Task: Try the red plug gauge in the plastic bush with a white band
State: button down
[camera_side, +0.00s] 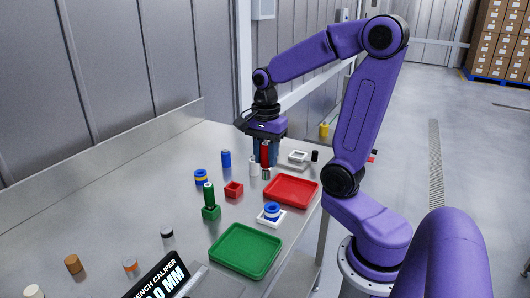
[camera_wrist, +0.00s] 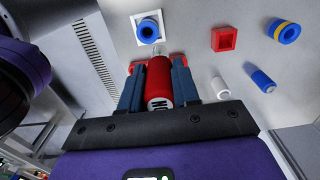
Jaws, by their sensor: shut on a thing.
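My gripper (camera_wrist: 158,88) is shut on the red plug gauge (camera_wrist: 159,78), gripping its handle between two dark blue fingers. In the side view the gauge (camera_side: 265,153) hangs upright, its metal lower end (camera_side: 266,173) showing below the fingers, over the far part of the table. The blue plastic bush with a white band (camera_side: 272,210) sits in a white square holder (camera_side: 262,220), nearer the side camera than my gripper and apart from it. In the wrist view the bush (camera_wrist: 148,30) lies beyond the gauge, its bore facing up.
A red tray (camera_side: 291,178) and a green tray (camera_side: 246,272) flank the white holder. A red square block (camera_side: 234,189), a green gauge (camera_side: 209,195) in a green block, a yellow-banded blue bush (camera_side: 201,180) and blue (camera_side: 226,158) and white (camera_side: 253,168) cylinders stand leftward.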

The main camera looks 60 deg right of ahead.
jog(key=shift+s+a+f, duration=0.2)
jog(key=shift+s+f, duration=0.4)
jog(key=shift+s+a+f, duration=0.15)
jog(key=shift+s+f, duration=0.4)
jog(key=shift+s, duration=0.05)
jog(key=shift+f, duration=2.75)
jog(key=shift+f, duration=0.45)
dwell(1.0)
dwell(0.6)
jog(key=shift+r, duration=2.45)
